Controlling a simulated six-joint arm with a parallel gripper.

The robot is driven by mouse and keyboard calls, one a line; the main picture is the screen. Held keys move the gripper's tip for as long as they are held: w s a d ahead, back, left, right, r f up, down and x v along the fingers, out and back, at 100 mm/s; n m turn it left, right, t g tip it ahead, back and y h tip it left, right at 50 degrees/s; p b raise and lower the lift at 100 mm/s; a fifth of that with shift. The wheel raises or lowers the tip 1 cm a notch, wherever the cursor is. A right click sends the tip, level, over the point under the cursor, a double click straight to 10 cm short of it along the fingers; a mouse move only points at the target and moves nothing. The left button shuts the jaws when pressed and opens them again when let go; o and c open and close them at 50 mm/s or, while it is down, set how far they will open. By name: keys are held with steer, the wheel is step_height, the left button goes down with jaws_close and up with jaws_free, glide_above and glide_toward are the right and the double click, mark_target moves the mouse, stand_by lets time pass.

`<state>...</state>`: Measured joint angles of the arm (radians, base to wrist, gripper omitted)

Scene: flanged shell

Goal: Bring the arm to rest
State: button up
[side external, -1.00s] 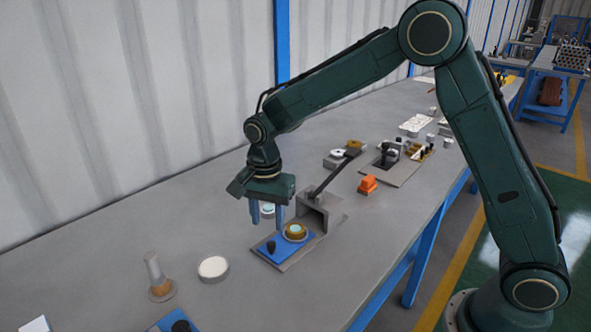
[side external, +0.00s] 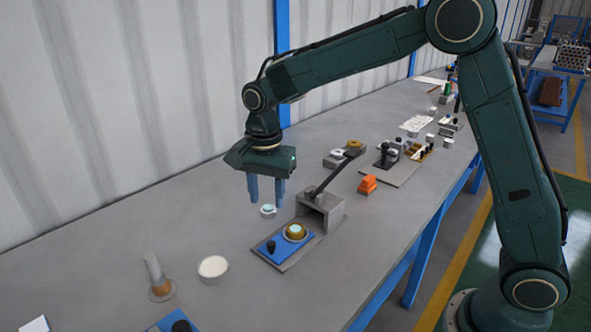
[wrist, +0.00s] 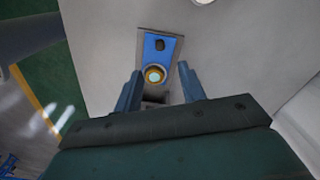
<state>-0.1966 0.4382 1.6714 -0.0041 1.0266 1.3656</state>
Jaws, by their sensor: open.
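My gripper (side external: 267,190) hangs above the bench with its two blue fingers pointing down, apart and empty. In the wrist view the fingers (wrist: 161,88) show well apart. The flanged shell (side external: 295,232), a round brass-coloured part with a pale centre, sits on a blue plate (side external: 283,249) in front of a grey press-like fixture (side external: 320,212). My gripper is above and to the left of that fixture, clear of it. The shell also shows in the wrist view (wrist: 154,74), seen between the fingers on the blue plate.
A white-topped round piece (side external: 213,268) and a clear cylinder on a brown base (side external: 160,278) stand at the front left. An orange block (side external: 367,185) lies to the right. The corrugated wall (side external: 120,90) runs behind the bench.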

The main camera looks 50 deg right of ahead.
steer(key=s+d+r+n+t, duration=0.1)
steer(key=s+d+r+n, duration=0.2)
steer(key=s+r, duration=0.3)
steer(key=s+d+r+n+t, duration=0.2)
steer(key=s+d+r+n, duration=0.1)
steer(key=s+r, duration=0.3)
steer(key=s+d+f+n+t, duration=0.2)
steer(key=s+n, duration=0.5)
steer(key=s, duration=0.9)
steer(key=shift+d+t, duration=0.3)
steer(key=shift+d, duration=0.3)
